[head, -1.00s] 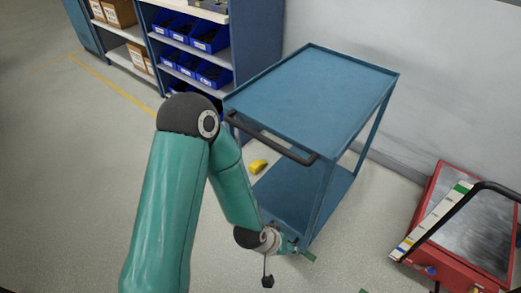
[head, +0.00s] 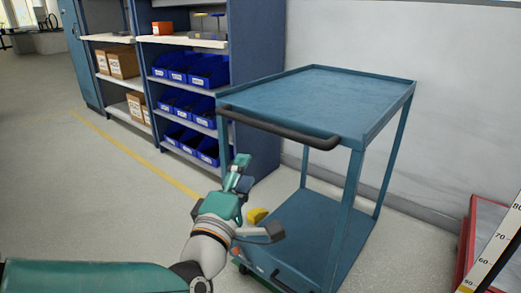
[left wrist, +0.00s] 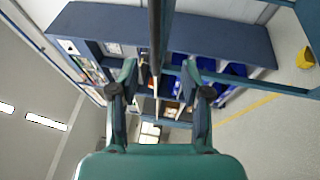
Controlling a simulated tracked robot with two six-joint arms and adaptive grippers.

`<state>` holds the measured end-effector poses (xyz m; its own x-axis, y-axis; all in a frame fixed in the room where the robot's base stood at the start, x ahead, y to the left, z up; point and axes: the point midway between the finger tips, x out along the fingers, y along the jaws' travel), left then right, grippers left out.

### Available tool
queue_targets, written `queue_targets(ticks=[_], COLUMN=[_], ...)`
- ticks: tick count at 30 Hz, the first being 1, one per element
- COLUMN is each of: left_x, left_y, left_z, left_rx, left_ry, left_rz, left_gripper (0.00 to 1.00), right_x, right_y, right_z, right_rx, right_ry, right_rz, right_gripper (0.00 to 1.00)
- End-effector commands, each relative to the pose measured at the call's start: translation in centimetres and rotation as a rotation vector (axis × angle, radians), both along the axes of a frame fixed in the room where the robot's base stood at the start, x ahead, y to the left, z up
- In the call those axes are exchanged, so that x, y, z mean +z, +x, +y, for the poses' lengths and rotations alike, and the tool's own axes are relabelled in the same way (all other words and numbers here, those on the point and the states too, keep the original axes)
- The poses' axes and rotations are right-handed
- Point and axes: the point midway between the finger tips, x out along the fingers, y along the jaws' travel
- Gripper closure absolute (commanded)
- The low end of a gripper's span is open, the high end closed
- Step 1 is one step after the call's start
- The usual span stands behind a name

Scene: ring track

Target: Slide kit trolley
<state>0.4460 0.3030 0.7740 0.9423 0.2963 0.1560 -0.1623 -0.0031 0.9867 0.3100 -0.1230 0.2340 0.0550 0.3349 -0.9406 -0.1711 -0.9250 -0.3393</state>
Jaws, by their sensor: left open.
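The kit trolley is a blue two-shelf cart with a top tray (head: 310,100) and a lower shelf (head: 325,225). Its black handle (head: 285,131) runs along the near side of the top tray. My left gripper (head: 257,196) is open in front of the trolley, lower in the picture than the handle and apart from it. In the left wrist view, a dark bar (left wrist: 155,40), seemingly the handle, lines up with the gap between the open fingers (left wrist: 161,75); its distance is unclear. My right gripper is not in view.
A blue shelf unit (head: 255,75) with blue bins (head: 190,68) and cardboard boxes (head: 123,62) stands behind left. A yellow object (head: 257,215) lies by the trolley. A red-framed item (head: 470,235) with a scale stands at right. Floor at left is clear.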

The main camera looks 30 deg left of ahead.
Motion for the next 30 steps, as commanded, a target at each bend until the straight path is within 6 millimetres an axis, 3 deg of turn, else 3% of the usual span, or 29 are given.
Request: queue_targets(ticks=[2,8,24,30], left_x=[0.1,1.0,1.9,2.1], left_y=[-0.4,0.6,4.7,8.7], left_z=[0.3,0.8,2.2,3.5], left_rx=[0.008,0.016,0.012,0.011], left_ry=[-0.016,-0.020,-0.021,-0.022], left_rz=[-0.027,-0.030,-0.025,-0.034], left_gripper=[0.53,0.53,0.53,0.53], right_x=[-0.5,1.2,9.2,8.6], right_y=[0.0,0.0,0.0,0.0], right_z=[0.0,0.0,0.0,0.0], right_rx=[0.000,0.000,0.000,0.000], right_ry=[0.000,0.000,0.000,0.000], right_rz=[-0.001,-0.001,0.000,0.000], right_gripper=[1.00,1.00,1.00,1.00])
